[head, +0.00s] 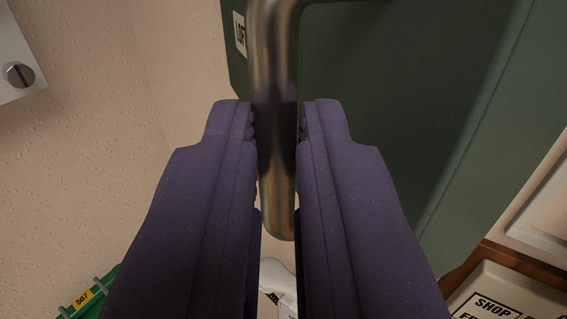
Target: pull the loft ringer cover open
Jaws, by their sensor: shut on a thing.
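A dark green cover (400,90) fills the upper right of the head view. A white label at its left edge (240,33) shows the letters "LOF", partly hidden by a metal handle. The bent, brushed-metal handle (274,60) runs down from the top centre between my fingers. My gripper (276,125) has purple padded fingers, one on each side of the handle's upright bar, and is shut on it. The bar's lower end shows below the fingertips. How far the cover stands open cannot be told from this view.
A textured beige wall (120,150) lies at the left. A white plate with a screw (19,75) is at the upper left. A green item marked "507" (84,298) is at the lower left. A pale box labelled "SHOP" (510,295) and brown wood trim (515,262) are at the lower right.

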